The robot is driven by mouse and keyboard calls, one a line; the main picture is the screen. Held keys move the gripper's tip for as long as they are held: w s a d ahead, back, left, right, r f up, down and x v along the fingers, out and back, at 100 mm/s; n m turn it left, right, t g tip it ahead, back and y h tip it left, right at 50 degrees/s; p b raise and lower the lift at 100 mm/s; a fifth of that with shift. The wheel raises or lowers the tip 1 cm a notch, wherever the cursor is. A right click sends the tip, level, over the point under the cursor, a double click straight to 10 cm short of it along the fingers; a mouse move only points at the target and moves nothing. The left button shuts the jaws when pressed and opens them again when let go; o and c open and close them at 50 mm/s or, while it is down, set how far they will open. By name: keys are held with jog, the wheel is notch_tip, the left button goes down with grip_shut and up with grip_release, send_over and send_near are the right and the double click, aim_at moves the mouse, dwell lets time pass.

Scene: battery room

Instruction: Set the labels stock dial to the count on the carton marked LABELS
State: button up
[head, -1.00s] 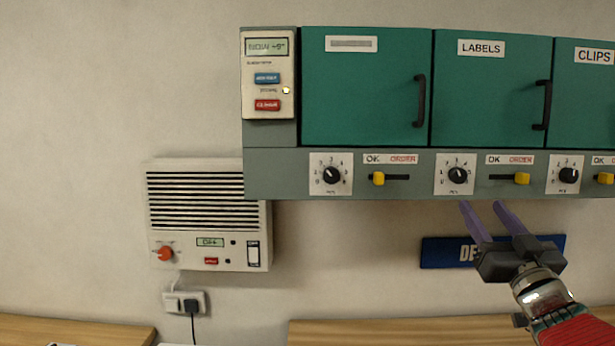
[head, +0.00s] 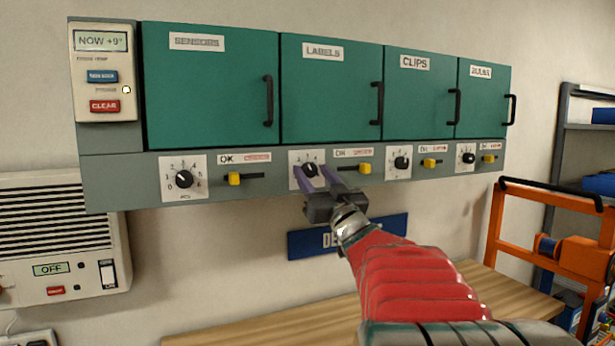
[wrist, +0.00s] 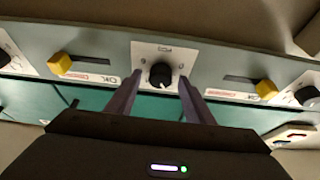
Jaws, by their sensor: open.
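The labels stock dial (head: 310,169) is a black knob on a white scale plate, on the grey strip below the green door marked LABELS (head: 330,95). In the wrist view the knob (wrist: 160,75) shows between my two fingers, its plate appearing upside down. My gripper (head: 314,178) is open, one purple finger on each side of the knob in the picture; I cannot tell whether they touch it. My fingers partly cover the scale in the head view, and its setting is not readable. No carton marked LABELS is visible.
A yellow slider (head: 364,168) sits right of the dial, and another (head: 234,179) sits left. The sensors dial (head: 184,179) and clips dial (head: 401,162) flank it. A blue sign (head: 300,243) hangs below. An orange frame (head: 510,220) stands at right.

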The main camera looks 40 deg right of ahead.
jog(key=shift+c, duration=0.5)
jog(key=c, duration=0.9)
jog(key=shift+n+t+y, duration=0.3)
jog(key=shift+n+y, duration=0.7)
jog(key=shift+n, duration=0.7)
jog(key=shift+c, duration=0.2)
jog(key=o, duration=1)
jog(key=shift+o, duration=0.2)
jog(key=v, duration=1.3)
jog(key=shift+s+f, duration=0.2)
jog(key=shift+s, duration=0.15)
